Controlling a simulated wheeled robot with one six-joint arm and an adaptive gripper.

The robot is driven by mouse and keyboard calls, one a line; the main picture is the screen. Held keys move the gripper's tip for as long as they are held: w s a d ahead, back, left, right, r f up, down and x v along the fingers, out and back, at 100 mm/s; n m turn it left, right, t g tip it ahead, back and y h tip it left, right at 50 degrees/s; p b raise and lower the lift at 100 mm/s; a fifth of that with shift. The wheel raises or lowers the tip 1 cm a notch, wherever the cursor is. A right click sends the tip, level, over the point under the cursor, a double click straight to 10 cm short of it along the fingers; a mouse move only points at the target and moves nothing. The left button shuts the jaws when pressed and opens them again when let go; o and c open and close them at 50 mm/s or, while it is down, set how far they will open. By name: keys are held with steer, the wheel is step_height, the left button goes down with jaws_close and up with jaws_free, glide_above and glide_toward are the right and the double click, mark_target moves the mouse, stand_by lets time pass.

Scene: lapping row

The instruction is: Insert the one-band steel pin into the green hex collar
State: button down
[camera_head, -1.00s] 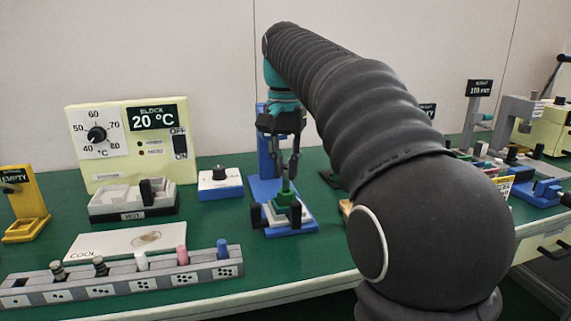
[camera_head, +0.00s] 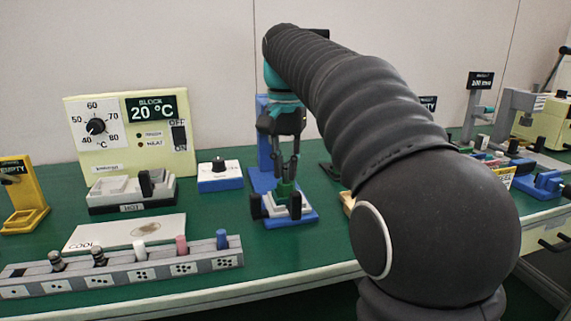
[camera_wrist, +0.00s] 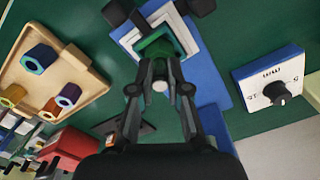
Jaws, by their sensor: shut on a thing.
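My gripper (camera_head: 287,178) points down over the blue-based vise in the head view. In the wrist view my gripper (camera_wrist: 160,76) is shut on a slim steel pin (camera_wrist: 160,86), whose pale round end shows between the fingers. Its bands cannot be made out. The green hex collar (camera_head: 287,189) sits in the vise's pale jaws, directly below the fingertips. The green collar (camera_wrist: 156,48) also shows just beyond the fingertips in the wrist view. The fingers hide where pin and collar meet, so I cannot tell how deep the pin is.
A wooden tray (camera_wrist: 90,98) with several coloured hex collars lies beside the vise. A blue dial box (camera_head: 220,178) stands left of it. A pin rack (camera_head: 170,268) runs along the front left. A heater block (camera_head: 131,190) and a cooling plate (camera_head: 110,238) are behind the rack.

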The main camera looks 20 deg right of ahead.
mark_target(286, 165)
steer(key=shift+f, duration=0.2)
steer(key=c, duration=1.1)
jaws_free()
steer(key=shift+o, duration=0.2)
steer(key=shift+r, duration=0.15)
steer(key=shift+r, duration=3.6)
steer(key=shift+s, duration=0.1)
